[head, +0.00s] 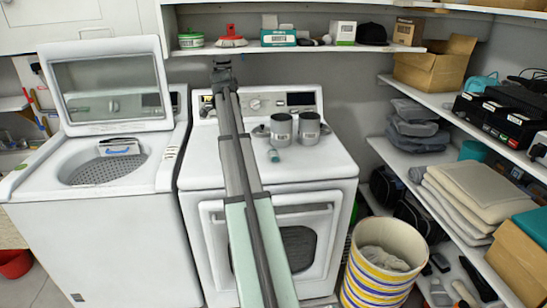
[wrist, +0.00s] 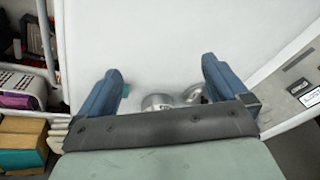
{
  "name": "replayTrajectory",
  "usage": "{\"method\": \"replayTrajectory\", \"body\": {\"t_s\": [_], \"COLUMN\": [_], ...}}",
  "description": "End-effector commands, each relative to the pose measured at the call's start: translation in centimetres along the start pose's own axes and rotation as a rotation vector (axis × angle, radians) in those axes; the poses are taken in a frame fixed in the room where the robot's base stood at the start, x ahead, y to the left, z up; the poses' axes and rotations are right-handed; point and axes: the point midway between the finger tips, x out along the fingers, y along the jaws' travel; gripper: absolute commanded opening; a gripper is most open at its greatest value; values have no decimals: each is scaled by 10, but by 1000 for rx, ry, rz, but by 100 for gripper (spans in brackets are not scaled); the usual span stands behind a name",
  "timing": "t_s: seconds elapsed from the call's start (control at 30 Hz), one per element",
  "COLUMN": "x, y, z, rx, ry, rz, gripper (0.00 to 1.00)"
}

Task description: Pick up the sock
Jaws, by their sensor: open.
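I cannot make out a clear sock. In the wrist view, a bit of teal (wrist: 126,90) shows beside the left finger. Grey cloth (head: 385,258) lies in the striped basket. My gripper (wrist: 160,72) is open, with its blue fingers wide apart and nothing between them. It is above the white surface, with the metal mugs (wrist: 158,102) partly hidden behind the gripper's base.
A washer (head: 100,240) with its lid up stands left of the dryer. The striped basket (head: 362,292) stands on the floor at right. Loaded shelves (head: 430,100) line the right wall; another shelf (head: 300,49) runs above the dryer. The dryer's right top is clear.

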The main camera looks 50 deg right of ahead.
Motion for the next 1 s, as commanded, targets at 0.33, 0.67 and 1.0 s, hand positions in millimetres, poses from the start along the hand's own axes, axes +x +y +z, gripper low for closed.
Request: {"method": "replayTrajectory", "body": {"t_s": [0.33, 0.67, 1.0], "x": [-28, -29, 20], "y": [79, 101, 108], "z": [-97, -112, -101], "rx": [459, 562, 559], "ry": [-139, -170, -169], "rz": [153, 194, 194], "gripper": [100, 100, 100]}}
